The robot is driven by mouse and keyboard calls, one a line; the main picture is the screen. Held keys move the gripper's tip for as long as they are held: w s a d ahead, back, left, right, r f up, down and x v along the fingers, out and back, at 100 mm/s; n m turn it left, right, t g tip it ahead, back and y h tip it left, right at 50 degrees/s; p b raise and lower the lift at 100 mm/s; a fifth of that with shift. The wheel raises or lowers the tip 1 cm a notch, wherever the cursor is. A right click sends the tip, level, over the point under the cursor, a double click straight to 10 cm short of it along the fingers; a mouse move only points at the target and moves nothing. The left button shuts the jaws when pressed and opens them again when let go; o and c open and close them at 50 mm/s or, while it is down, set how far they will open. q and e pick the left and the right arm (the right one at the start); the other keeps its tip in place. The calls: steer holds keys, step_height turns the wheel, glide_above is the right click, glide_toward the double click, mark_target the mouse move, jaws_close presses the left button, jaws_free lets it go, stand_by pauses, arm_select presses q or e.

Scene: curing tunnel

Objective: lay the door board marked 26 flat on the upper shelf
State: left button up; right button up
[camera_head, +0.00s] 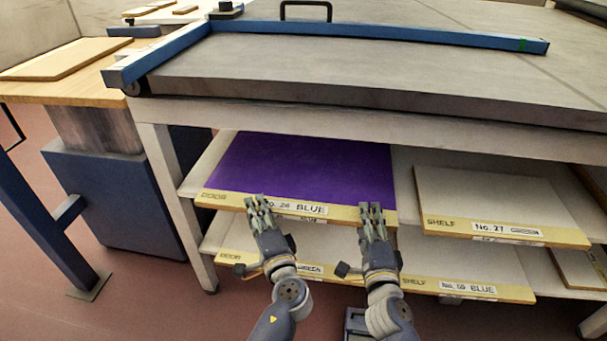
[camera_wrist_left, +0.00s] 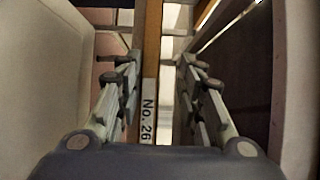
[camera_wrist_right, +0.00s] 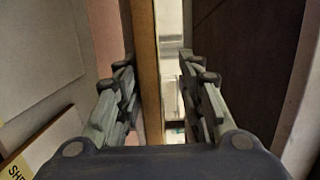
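The door board marked 26 (camera_head: 300,165) has a purple top and a yellow front edge labelled "No. 26 BLUE". It lies roughly level on the upper shelf (camera_head: 203,170), under the grey worktop. Its back part is hidden by the worktop. My left gripper (camera_head: 257,203) is at the left part of its front edge and my right gripper (camera_head: 371,210) at the right part. Both wrist views show the yellow-brown edge between spread fingers, with the "No. 26" label (camera_wrist_left: 148,118) in the left wrist view. A gap shows beside the edge in both.
Board No. 27 (camera_head: 490,195) lies to the right on the same level. Boards with yellow edges, one marked No. 59 BLUE (camera_head: 466,288), lie on the level below. A white rack leg (camera_head: 175,200) stands at the left. A blue bar (camera_head: 380,32) lies across the worktop.

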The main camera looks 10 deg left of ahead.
steer(key=shift+s, duration=0.25)
arm_select(q)
steer(key=v, duration=1)
steer(key=shift+s, duration=0.15)
arm_select(e)
steer(key=s+d, duration=0.1)
steer(key=s, duration=1)
steer(key=shift+s+d, duration=0.2)
steer(key=shift+d, duration=0.15)
